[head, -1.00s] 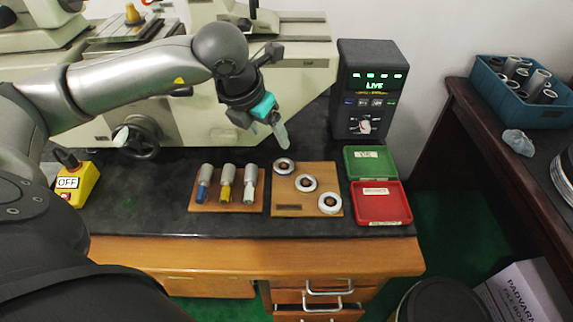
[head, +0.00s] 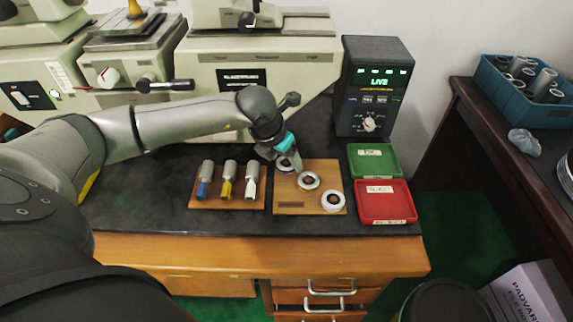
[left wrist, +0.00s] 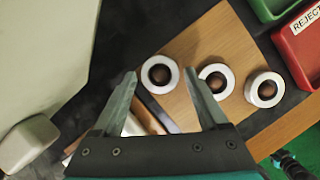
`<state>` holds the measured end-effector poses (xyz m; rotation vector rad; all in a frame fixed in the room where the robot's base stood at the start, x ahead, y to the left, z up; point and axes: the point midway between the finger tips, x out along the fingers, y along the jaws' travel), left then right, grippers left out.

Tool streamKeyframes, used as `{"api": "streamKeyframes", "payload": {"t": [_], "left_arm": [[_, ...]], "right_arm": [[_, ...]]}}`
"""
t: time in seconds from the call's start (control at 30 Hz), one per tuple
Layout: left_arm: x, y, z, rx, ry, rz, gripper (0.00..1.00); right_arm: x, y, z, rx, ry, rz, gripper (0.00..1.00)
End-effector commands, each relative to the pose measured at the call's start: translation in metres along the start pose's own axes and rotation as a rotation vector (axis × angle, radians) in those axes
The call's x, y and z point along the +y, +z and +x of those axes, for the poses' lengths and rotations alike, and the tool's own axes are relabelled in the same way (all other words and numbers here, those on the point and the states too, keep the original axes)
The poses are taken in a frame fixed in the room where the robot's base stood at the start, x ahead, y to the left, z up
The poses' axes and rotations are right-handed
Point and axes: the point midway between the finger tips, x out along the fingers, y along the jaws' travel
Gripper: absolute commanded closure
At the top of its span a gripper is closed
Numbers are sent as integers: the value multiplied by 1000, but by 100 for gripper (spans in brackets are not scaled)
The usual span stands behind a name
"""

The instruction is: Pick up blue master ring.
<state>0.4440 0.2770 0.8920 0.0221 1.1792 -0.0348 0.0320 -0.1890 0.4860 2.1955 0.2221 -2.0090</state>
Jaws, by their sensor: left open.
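Three pale rings lie flat on a wooden board (head: 290,206) in a slanting row. They are the far-left ring (head: 283,168), the middle ring (head: 308,180) and the near-right ring (head: 333,201). I cannot tell from their colour which is the blue one. My left gripper (head: 291,161) is open and empty above the far-left ring, partly covering it in the head view. In the left wrist view the far-left ring (left wrist: 160,88) appears between and just beyond the open fingertips (left wrist: 160,74). The other two rings (left wrist: 228,76) (left wrist: 264,101) lie to its right.
A second board with several plug gauges (head: 228,185) stands left of the rings. A green tray (head: 374,173) and a red tray (head: 385,214) sit to the right. A control box (head: 374,95) and a large machine (head: 215,50) stand behind.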

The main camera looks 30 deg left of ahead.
Motion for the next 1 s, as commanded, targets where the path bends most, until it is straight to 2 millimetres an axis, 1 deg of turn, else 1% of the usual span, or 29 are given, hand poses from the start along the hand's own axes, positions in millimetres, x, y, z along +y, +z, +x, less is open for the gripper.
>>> {"api": "streamKeyframes", "payload": {"t": [0.03,0.1,0.3,0.9,1.0], "left_arm": [[0,0,4,0,0,0,24],[0,0,6,-1,1,0,24],[0,0,5,-1,1,1,24],[0,0,5,-1,1,1,91],[0,0,5,-1,1,1,100]], "right_arm": [[0,-1,1,1,0,0,50],[0,-1,1,2,1,0,50],[1,-2,1,3,1,1,50],[1,-2,1,4,2,2,50],[1,-2,1,4,2,2,50]]}}
